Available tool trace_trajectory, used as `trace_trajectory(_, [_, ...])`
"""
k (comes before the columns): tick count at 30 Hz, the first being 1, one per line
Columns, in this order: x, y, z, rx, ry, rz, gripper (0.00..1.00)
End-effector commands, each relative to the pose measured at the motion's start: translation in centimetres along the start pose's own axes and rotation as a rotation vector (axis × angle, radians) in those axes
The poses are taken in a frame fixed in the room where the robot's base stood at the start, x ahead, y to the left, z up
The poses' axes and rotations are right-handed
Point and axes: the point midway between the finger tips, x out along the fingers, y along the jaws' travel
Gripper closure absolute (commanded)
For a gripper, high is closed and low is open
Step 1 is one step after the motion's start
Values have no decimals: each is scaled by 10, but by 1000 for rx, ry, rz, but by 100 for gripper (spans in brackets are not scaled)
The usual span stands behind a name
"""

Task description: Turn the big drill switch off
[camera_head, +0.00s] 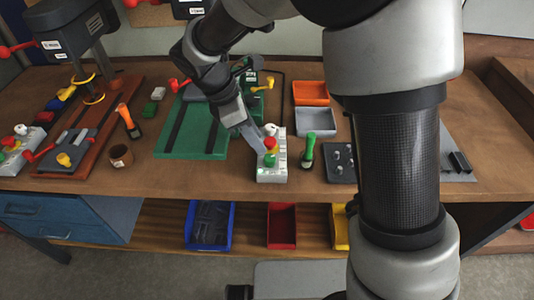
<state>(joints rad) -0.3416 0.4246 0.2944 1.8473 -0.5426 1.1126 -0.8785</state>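A light switch box (272,172) with red, green and white knobs stands at the front middle of the bench, beside a machine with a green base (190,142). My gripper (260,144) reaches down to this box from the upper left. Its fingertips are beside the red knob (270,143); I cannot tell if they touch it. Its finger gap is too small to make out. A second switch box (20,150) with similar knobs stands at the left, beside a grey drill press (66,25) on a red-brown base. The drill labels are too small to read.
A green-handled tool (309,150) and a dark tray with knobs (341,160) are right of the middle box. Orange (310,93) and grey (316,122) bins stand behind. My arm hides part of the right side.

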Motion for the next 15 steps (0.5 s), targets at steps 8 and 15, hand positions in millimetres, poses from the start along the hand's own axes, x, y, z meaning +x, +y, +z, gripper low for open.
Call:
trace_trajectory(8, [55,-1,0,0,0,-3,67])
trace_trajectory(15, [75,0,0,0,0,-1,67])
